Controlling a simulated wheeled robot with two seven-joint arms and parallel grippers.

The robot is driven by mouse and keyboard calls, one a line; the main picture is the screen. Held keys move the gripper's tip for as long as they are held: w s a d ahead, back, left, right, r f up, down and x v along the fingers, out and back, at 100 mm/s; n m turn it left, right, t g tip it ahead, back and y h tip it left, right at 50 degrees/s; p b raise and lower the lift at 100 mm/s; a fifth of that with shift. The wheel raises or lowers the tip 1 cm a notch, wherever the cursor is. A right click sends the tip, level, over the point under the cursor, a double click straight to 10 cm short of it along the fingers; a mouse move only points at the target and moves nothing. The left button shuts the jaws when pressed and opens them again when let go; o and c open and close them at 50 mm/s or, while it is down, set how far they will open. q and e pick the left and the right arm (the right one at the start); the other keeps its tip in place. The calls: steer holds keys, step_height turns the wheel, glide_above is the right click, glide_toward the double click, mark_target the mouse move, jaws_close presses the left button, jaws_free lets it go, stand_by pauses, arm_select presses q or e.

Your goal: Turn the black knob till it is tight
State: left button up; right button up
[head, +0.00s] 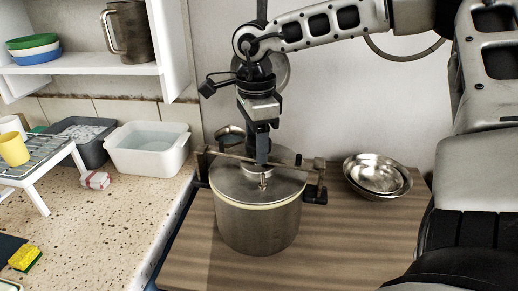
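A steel pot (258,228) with a flat metal lid (228,183) stands on the wooden counter. A metal bar (235,156) crosses above the lid, with dark clamp parts (315,194) at its right end. A thin screw (263,181) stands at the lid's middle. My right gripper (262,158) points straight down over the bar's middle, above the screw. Its dark fingers look close together. I cannot make out the black knob apart from the fingers, or whether they grip it. My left gripper is not in view.
Nested metal bowls (376,176) stand right of the pot. On the speckled counter at left are a white basin (147,150), a grey tub (82,141), a rack (38,160) with a yellow cup (13,149), and a sponge (25,258). The wood in front of the pot is clear.

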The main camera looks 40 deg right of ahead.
steer(key=shift+w+d, duration=0.1)
stand_by(0.3)
steer(key=shift+f+m+b, duration=0.2)
steer(key=shift+m+b, duration=0.1)
steer(key=shift+b, duration=0.25)
steer(key=shift+f+m+b, duration=0.1)
steer(key=shift+m+b, duration=0.5)
steer(key=shift+m, duration=0.2)
steer(key=m+b, duration=0.2)
steer(key=m, duration=0.1)
steer(key=m+b, duration=0.2)
steer(key=m, duration=0.2)
steer(key=m+b, duration=0.2)
steer(key=m, duration=0.2)
steer(key=shift+m+b, duration=0.3)
steer(key=shift+m, duration=0.6)
steer(key=shift+r+m, duration=0.25)
steer(key=shift+m, duration=0.25)
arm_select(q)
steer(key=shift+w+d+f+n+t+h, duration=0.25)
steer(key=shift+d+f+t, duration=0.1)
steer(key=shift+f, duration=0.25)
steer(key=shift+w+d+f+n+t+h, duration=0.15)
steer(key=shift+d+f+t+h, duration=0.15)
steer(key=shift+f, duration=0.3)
arm_select(e)
steer(key=o, duration=0.8)
